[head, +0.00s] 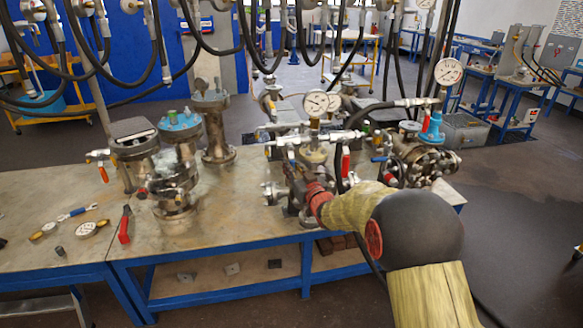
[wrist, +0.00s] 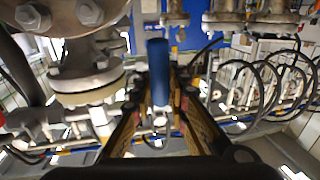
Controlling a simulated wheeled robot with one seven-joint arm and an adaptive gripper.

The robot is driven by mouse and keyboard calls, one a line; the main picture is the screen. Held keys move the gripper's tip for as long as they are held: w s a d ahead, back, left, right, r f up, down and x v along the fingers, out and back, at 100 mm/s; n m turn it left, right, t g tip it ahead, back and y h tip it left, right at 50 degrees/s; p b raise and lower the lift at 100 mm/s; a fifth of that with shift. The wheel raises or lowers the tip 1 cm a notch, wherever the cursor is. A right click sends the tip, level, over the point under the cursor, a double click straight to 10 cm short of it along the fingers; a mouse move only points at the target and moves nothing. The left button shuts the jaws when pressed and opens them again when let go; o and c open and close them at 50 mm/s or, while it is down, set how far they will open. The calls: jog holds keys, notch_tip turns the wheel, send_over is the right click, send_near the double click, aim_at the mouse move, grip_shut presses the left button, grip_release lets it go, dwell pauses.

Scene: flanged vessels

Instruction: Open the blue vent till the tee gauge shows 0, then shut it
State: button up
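In the wrist view a blue handle (wrist: 159,72) stands upright between the two fingers of my gripper (wrist: 160,88). The fingers lie close on both sides of it; whether they press on it is unclear. In the head view my arm reaches to the middle vessel cluster, and its own links hide the fingers. A white-faced gauge (head: 317,102) stands on the fittings above this cluster, with a second dial (head: 334,101) beside it. Another gauge (head: 448,72) stands above a blue fitting at the right. I cannot tell which is the tee gauge, and the needles are too small to read.
The metal-topped bench (head: 225,210) holds several flanged vessels, one with a blue top (head: 180,121). Loose gauges (head: 88,229) and a red-handled tool (head: 124,225) lie at the left. Black hoses (head: 270,55) hang over the bench. A large flange (wrist: 90,85) is close at the wrist view's left.

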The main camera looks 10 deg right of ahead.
grip_shut()
